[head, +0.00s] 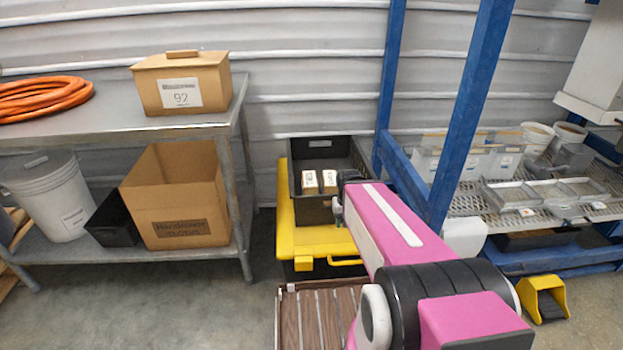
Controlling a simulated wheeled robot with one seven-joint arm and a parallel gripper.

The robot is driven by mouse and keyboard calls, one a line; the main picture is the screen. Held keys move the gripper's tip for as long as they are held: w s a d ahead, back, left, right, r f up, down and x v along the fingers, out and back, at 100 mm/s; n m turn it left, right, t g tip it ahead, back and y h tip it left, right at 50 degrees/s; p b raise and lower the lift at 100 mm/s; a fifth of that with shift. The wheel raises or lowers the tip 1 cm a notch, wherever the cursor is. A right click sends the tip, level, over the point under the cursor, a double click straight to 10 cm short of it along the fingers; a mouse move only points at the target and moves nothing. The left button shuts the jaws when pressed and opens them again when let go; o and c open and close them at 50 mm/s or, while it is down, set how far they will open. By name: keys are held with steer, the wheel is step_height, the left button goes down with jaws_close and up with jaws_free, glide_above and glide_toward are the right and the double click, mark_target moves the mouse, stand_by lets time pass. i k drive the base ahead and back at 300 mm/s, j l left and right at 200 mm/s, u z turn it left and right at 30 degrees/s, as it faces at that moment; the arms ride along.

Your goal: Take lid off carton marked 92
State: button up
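The brown carton marked 92 (154,96) stands upright at the right end of the grey metal table's top. A white label with the number is on its front. Its brown lid (160,63) sits on top and has a small raised handle (182,54). My gripper (338,207) is well to the right of the carton and lower down, beside the black bin. It is small and partly hidden by my pink arm, so I cannot tell whether its fingers are open or shut.
An orange hose coil (42,97) lies left of the carton on the grey table (110,127). The black bin (352,156), holding small labelled boxes (320,182), rests on a yellow stand (318,241). A blue frame (466,100) rises right of my arm.

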mark_target(180, 58)
steer(key=z, duration=0.25)
steer(key=k+u, duration=0.1)
steer(key=u, duration=0.3)
steer(key=j+u, duration=0.15)
steer(key=u, duration=0.3)
steer(key=k+j+u, duration=0.1)
steer(key=u, duration=0.3)
